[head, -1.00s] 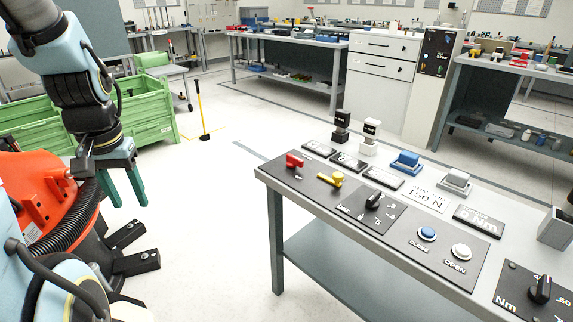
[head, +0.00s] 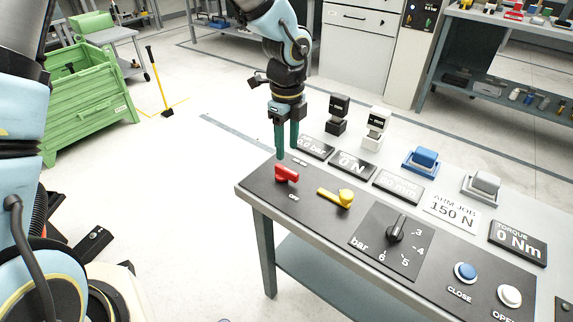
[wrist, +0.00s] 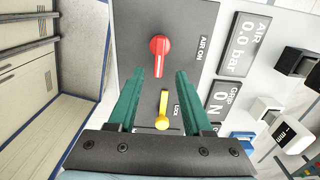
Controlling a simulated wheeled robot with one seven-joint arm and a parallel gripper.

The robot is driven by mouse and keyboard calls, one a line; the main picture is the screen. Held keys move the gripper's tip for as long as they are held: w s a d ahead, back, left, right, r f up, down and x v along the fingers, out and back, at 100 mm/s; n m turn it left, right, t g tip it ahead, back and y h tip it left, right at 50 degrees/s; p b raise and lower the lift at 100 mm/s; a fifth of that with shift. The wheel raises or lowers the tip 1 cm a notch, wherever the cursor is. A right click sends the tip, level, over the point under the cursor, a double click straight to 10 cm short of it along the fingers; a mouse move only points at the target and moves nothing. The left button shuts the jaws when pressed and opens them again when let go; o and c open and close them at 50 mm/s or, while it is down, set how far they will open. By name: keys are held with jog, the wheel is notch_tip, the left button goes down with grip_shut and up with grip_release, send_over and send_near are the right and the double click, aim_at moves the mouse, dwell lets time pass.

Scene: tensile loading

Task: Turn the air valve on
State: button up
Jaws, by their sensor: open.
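The red air valve handle (head: 287,173) sits on the dark panel at the near left end of the bench. In the wrist view the red handle (wrist: 159,50) lies beside the "AIR ON" label, ahead of and between the fingertips. My gripper (head: 287,153) is open and empty, its green fingers pointing down just behind the red handle. In the wrist view my gripper (wrist: 156,85) shows both fingers apart. I cannot tell whether a finger touches the handle. The air display (wrist: 245,45) reads 0.0 bar.
A yellow lock lever (head: 338,197) sits right of the red handle. A black pressure knob (head: 397,230) and blue and white buttons (head: 465,271) are further along the panel. Black (head: 337,115) and white (head: 376,128) blocks stand behind the displays. A green crate (head: 85,100) stands left.

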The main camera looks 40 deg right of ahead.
aim_at(286, 169)
notch_tip(286, 169, down, 7)
jog(key=shift+a+f+p, duration=0.1)
jog(key=shift+f+p, duration=0.05)
jog(key=shift+p, duration=0.15)
jog(key=shift+c, duration=0.2)
grip_shut()
dwell(0.4)
